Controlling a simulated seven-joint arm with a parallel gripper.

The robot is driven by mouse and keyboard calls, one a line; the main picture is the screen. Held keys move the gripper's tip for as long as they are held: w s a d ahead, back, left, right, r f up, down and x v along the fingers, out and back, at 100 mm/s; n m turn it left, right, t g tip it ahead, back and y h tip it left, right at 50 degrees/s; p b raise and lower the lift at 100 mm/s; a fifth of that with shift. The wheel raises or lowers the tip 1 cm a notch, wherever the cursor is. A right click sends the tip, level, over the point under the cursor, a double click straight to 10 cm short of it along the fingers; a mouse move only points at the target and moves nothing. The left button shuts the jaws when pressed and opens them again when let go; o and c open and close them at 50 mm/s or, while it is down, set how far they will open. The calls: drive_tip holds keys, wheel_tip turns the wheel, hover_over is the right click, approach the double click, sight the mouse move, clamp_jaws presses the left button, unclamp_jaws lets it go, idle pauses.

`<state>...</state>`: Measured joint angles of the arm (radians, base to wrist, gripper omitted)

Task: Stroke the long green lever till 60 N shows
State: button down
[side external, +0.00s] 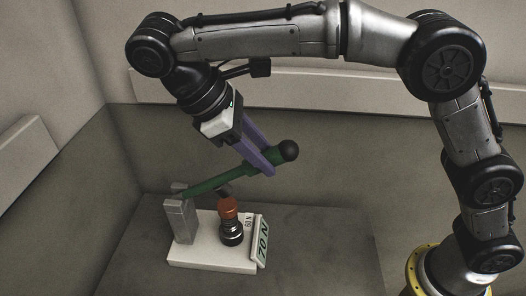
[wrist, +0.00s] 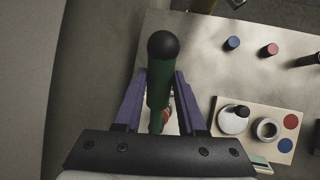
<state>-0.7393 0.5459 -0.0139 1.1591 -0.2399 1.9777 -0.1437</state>
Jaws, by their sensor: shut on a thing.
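The long green lever (side external: 208,184) rises at a slant from a grey post (side external: 180,220) to a black knob (side external: 288,150). My gripper (side external: 263,163), with purple fingers, is shut on the lever just below the knob. In the wrist view the lever (wrist: 157,95) lies between the fingers, and its knob (wrist: 163,45) sticks out beyond them. An orange and black plunger (side external: 230,215) stands under the lever on a pale base (side external: 205,258).
In the wrist view, a pale board (wrist: 262,112) with round parts and coloured discs lies at the right. A blue cap (wrist: 232,43) and a red cap (wrist: 270,49) stand beyond it. Grey walls enclose the bench (side external: 325,245), which is bare right of the base.

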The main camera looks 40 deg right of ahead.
drive_tip(key=c, duration=0.5)
unclamp_jaws()
drive_tip(key=shift+f, duration=0.1)
